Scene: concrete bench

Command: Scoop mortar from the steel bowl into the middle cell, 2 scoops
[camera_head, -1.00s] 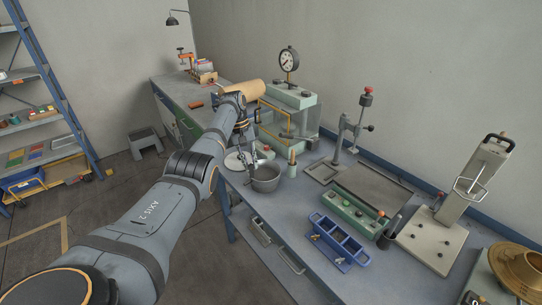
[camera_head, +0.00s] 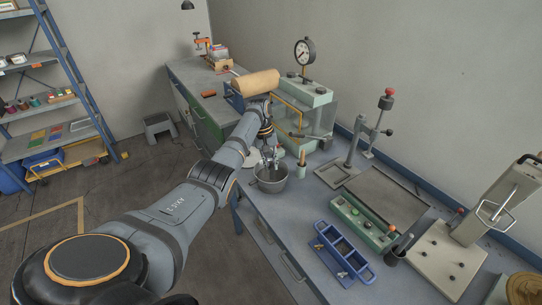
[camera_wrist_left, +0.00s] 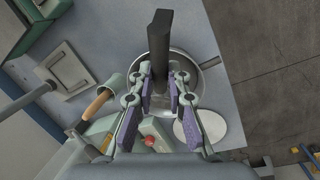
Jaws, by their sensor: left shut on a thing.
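The steel bowl (camera_head: 283,185) stands near the bench's front edge. It also shows in the wrist view (camera_wrist_left: 211,57), partly behind my left gripper. My left gripper (camera_head: 268,157) is directly above the bowl, pointing down. In the wrist view my left gripper (camera_wrist_left: 159,88) is shut on a dark upright handle (camera_wrist_left: 159,35), apparently the scoop's. The scoop's head is hidden, and I cannot tell whether it holds mortar. The mortar inside the bowl does not show clearly. The blue celled mould (camera_head: 363,271) sits to the right along the front of the bench, apart from the gripper. My right gripper is not in view.
A green cup (camera_head: 300,171) with a wooden-handled tool stands just right of the bowl. A white disc (camera_wrist_left: 222,128) lies beside the bowl. A green rack (camera_head: 365,228) stands behind the mould. Bare bench lies between bowl and mould.

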